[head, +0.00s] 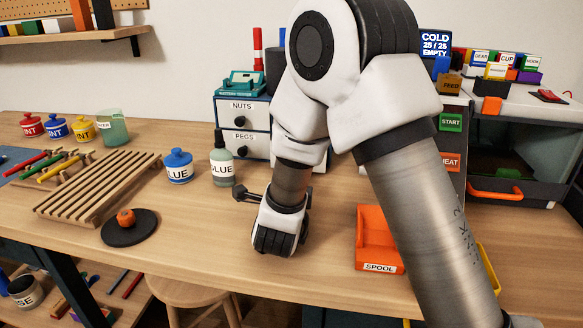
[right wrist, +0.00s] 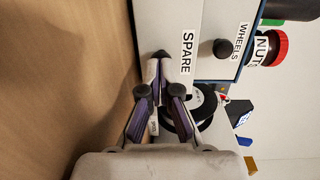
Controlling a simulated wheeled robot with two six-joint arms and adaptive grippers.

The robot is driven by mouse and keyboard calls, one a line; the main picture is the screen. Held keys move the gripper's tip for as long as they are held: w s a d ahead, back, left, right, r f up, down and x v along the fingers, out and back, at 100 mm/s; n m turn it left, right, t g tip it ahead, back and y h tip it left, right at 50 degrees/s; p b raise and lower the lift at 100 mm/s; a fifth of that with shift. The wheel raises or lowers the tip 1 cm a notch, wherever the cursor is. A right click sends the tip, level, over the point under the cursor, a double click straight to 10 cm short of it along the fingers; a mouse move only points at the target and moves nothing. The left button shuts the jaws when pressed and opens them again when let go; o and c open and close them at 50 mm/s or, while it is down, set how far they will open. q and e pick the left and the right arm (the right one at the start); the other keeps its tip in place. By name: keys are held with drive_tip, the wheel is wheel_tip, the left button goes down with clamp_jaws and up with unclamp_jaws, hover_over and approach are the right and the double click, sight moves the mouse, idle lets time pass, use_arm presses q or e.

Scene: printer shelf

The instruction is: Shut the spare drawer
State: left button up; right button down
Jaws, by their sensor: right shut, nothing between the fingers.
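The white spare drawer (right wrist: 160,25), labelled SPARE, shows in the right wrist view, which is turned on its side. The fingers hide part of the front. In the head view my right arm covers the place of this drawer, and the gripper's fingers are hidden behind my wrist. My left gripper is not in view.
The wheels drawer (right wrist: 215,15) adjoins the spare drawer. A black ring-like thing (right wrist: 207,108) lies near the fingers. In the head view the glue bottle (head: 222,170) stands left of my wrist and the orange spool tray (head: 372,238) to its right.

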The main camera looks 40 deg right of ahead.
drive_tip(key=shift+s+a+r, duration=0.1)
drive_tip(key=shift+s+r, duration=0.05)
drive_tip(key=x, duration=0.4)
drive_tip(key=shift+d, duration=0.3)
drive_tip(key=shift+r, duration=0.25)
